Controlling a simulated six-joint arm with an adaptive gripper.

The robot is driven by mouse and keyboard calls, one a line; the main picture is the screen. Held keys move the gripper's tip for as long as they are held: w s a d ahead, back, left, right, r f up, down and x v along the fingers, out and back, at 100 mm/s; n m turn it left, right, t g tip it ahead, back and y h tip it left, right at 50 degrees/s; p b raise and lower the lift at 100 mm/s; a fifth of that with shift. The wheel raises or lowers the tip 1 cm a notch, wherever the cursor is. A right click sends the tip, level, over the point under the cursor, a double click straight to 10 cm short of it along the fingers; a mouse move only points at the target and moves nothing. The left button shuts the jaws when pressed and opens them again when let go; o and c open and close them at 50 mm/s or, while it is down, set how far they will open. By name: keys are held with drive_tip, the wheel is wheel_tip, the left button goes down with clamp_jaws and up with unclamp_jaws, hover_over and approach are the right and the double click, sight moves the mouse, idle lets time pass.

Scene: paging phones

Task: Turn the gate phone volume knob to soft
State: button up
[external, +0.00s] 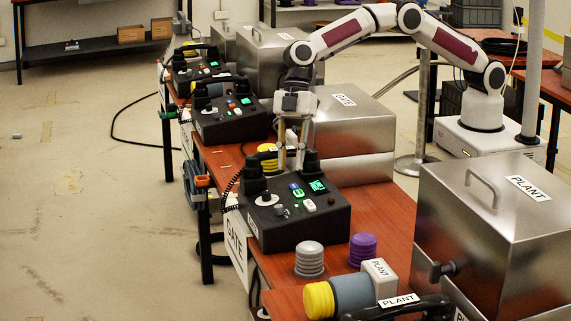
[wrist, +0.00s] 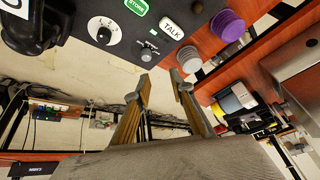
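The gate phone (external: 325,218) is a black console on the red table, with a GATE sign hanging from the table edge beside it. A white round dial with a dark knob sits on its face in the wrist view (wrist: 104,31); the dial also shows in the external view (external: 267,199). Its small markings are not readable. A small grey switch (wrist: 148,49) sits beside it. My gripper (external: 291,162) points down at the console's far side; in the wrist view (wrist: 161,80) its two fingers are apart and empty, with a gap between them and the dial.
A green STORE button (wrist: 137,6) and a white TALK button (wrist: 172,28) are near the dial. A grey knobbed cylinder (external: 310,260) and a purple one (external: 363,249) stand in front. A steel GATE box (external: 352,120) stands behind; a PLANT box (external: 500,235) is at right.

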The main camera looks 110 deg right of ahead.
drive_tip(key=s+a+f+h, duration=0.1)
drive_tip(key=a+f+m+h, duration=0.1)
drive_tip(key=a, duration=0.1)
drive_tip(key=s+a+f+m, duration=0.1)
drive_tip(key=a, duration=0.1)
drive_tip(key=shift+s+a+f+h, duration=0.15)
drive_tip(key=shift+s+f+h, duration=0.1)
drive_tip(key=shift+s+h, duration=0.15)
drive_tip(key=shift+w+f+m+t+h, duration=0.15)
drive_tip(key=shift+m+t+h, duration=0.15)
drive_tip(key=shift+m, duration=0.5)
drive_tip(key=shift+w+d+m+t+h, duration=0.15)
drive_tip(key=shift+w+d+m+h, duration=0.05)
drive_tip(key=shift+m, duration=0.35)
drive_tip(key=shift+w+d+m+t+h, duration=0.15)
drive_tip(key=shift+m+h, duration=0.05)
drive_tip(key=shift+m, duration=0.35)
drive_tip(key=w+d+m, duration=0.1)
drive_tip(key=m, duration=0.1)
drive_tip(key=d+m+t+h, duration=0.1)
drive_tip(key=m, duration=0.1)
drive_tip(key=shift+w, duration=0.4)
drive_tip(key=shift+w+r+m, duration=0.15)
drive_tip(key=shift+r+m, duration=0.1)
drive_tip(key=shift+m, duration=0.95)
drive_tip(key=shift+f, duration=0.15)
